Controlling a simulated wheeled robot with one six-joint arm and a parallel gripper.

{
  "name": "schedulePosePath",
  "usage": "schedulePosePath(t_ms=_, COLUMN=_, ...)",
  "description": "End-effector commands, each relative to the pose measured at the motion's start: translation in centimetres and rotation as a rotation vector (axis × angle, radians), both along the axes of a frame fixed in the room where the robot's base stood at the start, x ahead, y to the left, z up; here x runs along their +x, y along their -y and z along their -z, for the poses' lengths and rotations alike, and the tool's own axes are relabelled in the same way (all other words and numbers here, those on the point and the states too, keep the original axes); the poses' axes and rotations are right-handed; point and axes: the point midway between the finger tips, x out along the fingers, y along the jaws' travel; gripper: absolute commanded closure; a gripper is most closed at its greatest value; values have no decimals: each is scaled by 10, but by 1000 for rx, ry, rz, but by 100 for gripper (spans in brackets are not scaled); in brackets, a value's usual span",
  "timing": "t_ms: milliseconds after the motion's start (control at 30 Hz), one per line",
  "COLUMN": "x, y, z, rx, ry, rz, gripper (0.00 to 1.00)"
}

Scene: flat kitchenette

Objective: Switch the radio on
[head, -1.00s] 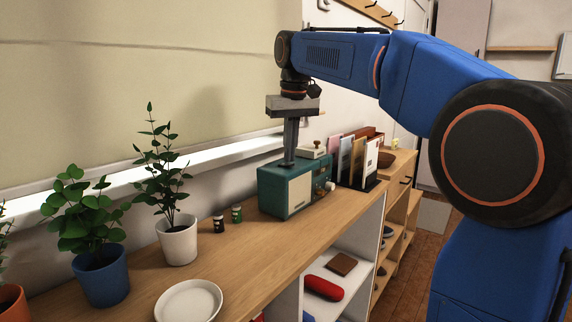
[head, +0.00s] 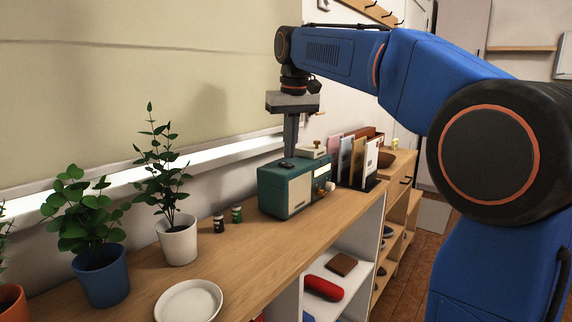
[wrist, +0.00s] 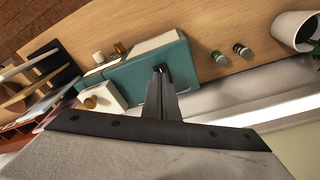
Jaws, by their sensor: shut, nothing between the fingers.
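The radio (head: 274,189) is a teal box with a cream front and knobs at its right end, standing on the wooden counter. A small dark button (head: 287,163) shows on its top. My gripper (head: 290,156) points straight down, shut and empty, with its fingertips just above that button. In the wrist view the teal radio top (wrist: 188,68) lies under my fingertips (wrist: 160,69), which hide the button there. Whether the radio is on cannot be told.
A white object with a wooden knob (head: 313,151) and upright folders (head: 357,160) stand behind and right of the radio. Two small jars (head: 237,214) stand to its left, then potted plants (head: 178,240) and a white plate (head: 188,301). The counter (head: 250,245) before the radio is clear.

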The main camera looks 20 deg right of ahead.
Motion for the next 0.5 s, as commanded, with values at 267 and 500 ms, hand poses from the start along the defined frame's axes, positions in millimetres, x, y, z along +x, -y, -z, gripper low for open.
schedulePosePath(t_ms=267, x=0, y=0, z=-18, rx=0, ry=0, rz=0, gripper=100)
schedulePosePath(t_ms=500, x=0, y=0, z=-34, rx=0, ry=0, rz=0, gripper=100)
